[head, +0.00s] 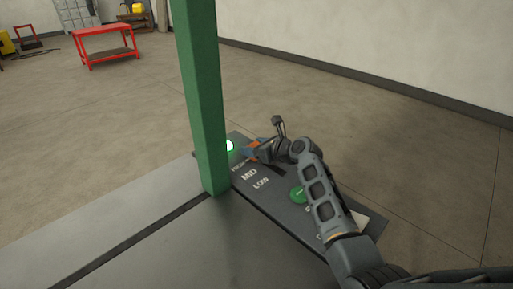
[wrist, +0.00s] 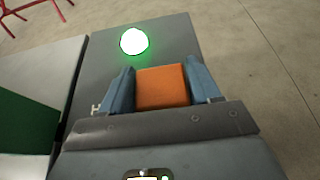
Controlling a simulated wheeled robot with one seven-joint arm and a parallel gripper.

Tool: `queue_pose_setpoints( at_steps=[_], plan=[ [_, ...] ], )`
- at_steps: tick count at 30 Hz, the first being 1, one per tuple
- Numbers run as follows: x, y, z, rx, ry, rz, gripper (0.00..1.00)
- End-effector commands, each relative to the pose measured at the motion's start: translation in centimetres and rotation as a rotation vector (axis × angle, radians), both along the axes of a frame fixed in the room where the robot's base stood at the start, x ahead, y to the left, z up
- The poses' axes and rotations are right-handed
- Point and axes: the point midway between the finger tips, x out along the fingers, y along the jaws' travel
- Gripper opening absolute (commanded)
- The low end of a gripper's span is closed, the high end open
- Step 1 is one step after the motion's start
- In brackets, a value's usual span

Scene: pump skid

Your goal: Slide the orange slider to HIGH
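The orange slider (wrist: 162,88) sits between the two blue fingers of my gripper (wrist: 161,85) in the wrist view, with a finger against each side. In the head view my gripper (head: 254,149) is at the far end of the dark panel (head: 243,189), beside the HIGH label (head: 239,166), which the green post partly hides. The MID label (head: 249,175) and LOW label (head: 261,184) lie nearer me. A dark slot (head: 279,172) shows behind my gripper. The slider is mostly hidden there.
A bright green-white lamp (wrist: 134,41) glows on the panel just beyond the slider. A green button (head: 298,194) is at the near part of the panel. A green post (head: 203,100) stands close to my gripper's left. Floor beyond the panel is clear.

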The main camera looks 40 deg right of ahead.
Motion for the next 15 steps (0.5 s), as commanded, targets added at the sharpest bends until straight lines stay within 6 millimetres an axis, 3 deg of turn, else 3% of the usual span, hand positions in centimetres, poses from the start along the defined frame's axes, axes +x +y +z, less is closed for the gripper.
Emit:
queue_pose_setpoints(
  at_steps=[6,15],
  plan=[
    [0.01,0.02,0.03,-0.001,0.000,0.001,0.81],
    [-0.49,-0.01,0.16,0.000,0.000,0.001,0.81]
  ],
)
